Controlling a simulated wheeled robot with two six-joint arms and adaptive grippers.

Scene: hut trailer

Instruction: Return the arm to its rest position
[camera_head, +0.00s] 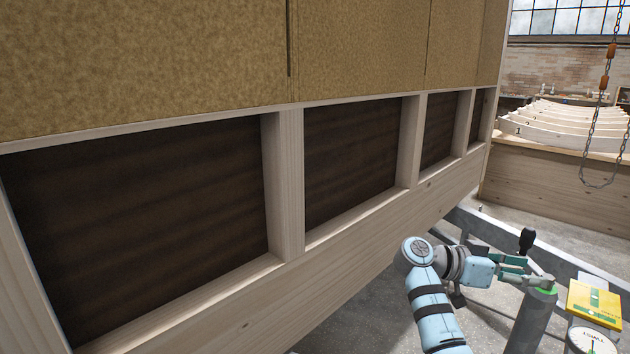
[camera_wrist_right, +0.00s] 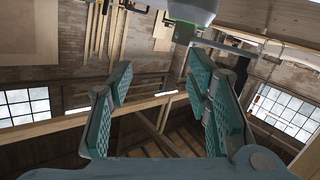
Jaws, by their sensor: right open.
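My right arm (camera_head: 432,300) is light blue with black bands and reaches in from the bottom right of the head view. My right gripper (camera_head: 528,272) has teal fingers and is at the top of a grey post (camera_head: 532,318) with a green ring. In the wrist view the right gripper (camera_wrist_right: 160,78) is open, with its ridged finger pads well apart and nothing between them. The end of the post (camera_wrist_right: 192,10) shows above the fingers there, beside a metal bar. Whether the fingers touch the post is unclear. My left gripper is out of view.
A timber-framed wall (camera_head: 350,232) with dark panels fills the left and middle. A grey metal beam (camera_head: 478,228) runs below it. A black knob (camera_head: 527,239) stands behind the gripper. A yellow box (camera_head: 594,302) and round dial (camera_head: 592,341) are at right. A chain (camera_head: 583,160) hangs at right.

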